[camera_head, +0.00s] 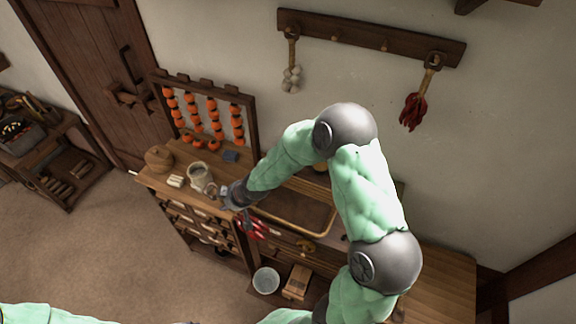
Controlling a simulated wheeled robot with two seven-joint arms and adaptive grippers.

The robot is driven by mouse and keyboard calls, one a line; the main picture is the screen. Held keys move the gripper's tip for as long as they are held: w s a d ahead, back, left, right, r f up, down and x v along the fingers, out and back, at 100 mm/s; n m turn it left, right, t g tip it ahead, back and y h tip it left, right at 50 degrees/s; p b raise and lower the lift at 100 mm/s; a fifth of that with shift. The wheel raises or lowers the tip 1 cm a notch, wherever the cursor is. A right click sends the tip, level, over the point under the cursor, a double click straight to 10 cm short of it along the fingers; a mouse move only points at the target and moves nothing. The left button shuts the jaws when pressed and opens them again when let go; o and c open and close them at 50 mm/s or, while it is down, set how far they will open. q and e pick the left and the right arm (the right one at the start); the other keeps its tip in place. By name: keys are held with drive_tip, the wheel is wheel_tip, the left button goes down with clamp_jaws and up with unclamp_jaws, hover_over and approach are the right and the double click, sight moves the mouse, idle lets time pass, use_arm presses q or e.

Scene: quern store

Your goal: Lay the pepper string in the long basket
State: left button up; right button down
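A red pepper string (413,110) hangs by a tan loop from a peg on the wall rack, at the upper right. The long basket (312,232), a low, long tray-like shape with a pale rim, lies on the worktop, partly hidden by my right arm. My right gripper (226,197) is at the worktop's left part, left of the basket and close to a small jar; its fingers are too small to read. A red and whitish item (262,228) shows just below it, at the basket's front; I cannot tell what it is or whether it is held. My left gripper is out of view.
A pale bulb string (291,78) hangs on the wall rack (370,36). A frame with orange strung pieces (205,115) stands behind a round lidded pot (159,158) and a pale jar (200,177). A bucket (266,280) and wooden box (297,282) sit below.

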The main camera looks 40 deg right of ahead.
drive_tip(key=shift+s+d, duration=0.2)
drive_tip(key=shift+d, duration=0.05)
drive_tip(key=shift+s+d+g, duration=0.15)
drive_tip(key=shift+g, duration=0.15)
